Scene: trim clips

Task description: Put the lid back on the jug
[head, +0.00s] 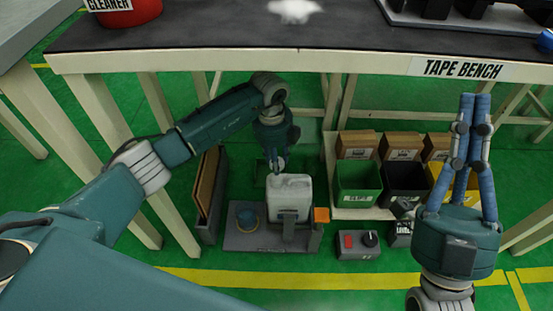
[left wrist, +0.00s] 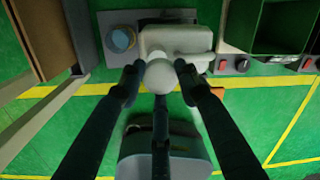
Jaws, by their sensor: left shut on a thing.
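The translucent white jug (head: 291,191) stands upright on a grey tray (head: 240,242) under the bench; it also shows in the left wrist view (left wrist: 190,38). My left gripper (head: 276,168) is low at the jug's top. In the left wrist view my left gripper (left wrist: 160,72) is shut on a round white piece (left wrist: 160,77), which looks like the lid. This piece overlaps the jug's near edge in that view; I cannot tell whether they touch. A blue round cap-like thing (head: 247,217) sits on the tray left of the jug. My right gripper (head: 475,98) points up, fingertips together, and looks empty.
The bench top (head: 220,33) overhangs the jug. Green (head: 358,182), black and yellow bins stand to the right, with cardboard boxes behind. A control box (head: 357,244) with a red switch is right of the tray. A brown panel (head: 209,183) stands left.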

